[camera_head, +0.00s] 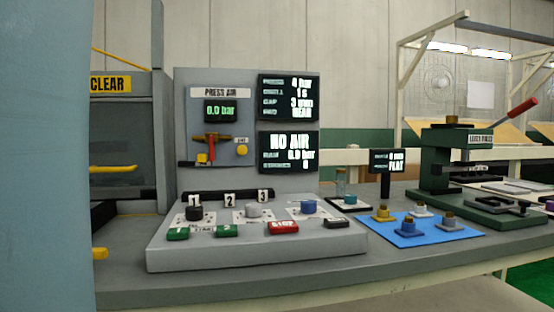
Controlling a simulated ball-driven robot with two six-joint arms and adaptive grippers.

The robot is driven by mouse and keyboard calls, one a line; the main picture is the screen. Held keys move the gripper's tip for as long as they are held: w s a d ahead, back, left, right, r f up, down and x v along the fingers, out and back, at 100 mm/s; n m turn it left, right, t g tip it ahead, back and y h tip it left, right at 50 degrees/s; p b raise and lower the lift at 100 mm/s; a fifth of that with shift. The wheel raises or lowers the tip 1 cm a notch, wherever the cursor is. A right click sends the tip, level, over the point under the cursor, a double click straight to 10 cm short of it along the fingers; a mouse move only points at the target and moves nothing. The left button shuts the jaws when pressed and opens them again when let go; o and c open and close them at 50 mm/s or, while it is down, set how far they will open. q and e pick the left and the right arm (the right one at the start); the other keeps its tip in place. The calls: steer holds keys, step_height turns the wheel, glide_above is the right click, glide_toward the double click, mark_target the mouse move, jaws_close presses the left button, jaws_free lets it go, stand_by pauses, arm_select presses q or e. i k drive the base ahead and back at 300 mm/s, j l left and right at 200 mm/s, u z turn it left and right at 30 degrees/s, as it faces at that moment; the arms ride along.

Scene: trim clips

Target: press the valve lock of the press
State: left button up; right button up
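The grey press air panel (188,110) stands upright on the bench, with a green display (221,111) reading 0.0 bar. Below it is a valve with a red and yellow handle (212,138) lying about level. A small yellow block (202,158) sits under the handle's left part, and a round yellow knob (242,151) with a small unreadable label is to its right. I cannot tell for sure which of the two is the valve lock. A lower screen (290,152) reads NO AIR, 0.0 bar. Neither of my grippers is in view.
A sloped grey console (250,250) with numbered knobs, green buttons and a red stop button (283,227) projects in front of the panel. To the right are a blue mat (430,232) with small brass-topped parts and a green lever press (440,160). A dark machine with a CLEAR sign (110,84) stands left.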

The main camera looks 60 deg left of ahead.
mark_target(202, 158)
steer(key=u, duration=2.25)
steer(key=z, duration=0.15)
steer(key=i, duration=0.05)
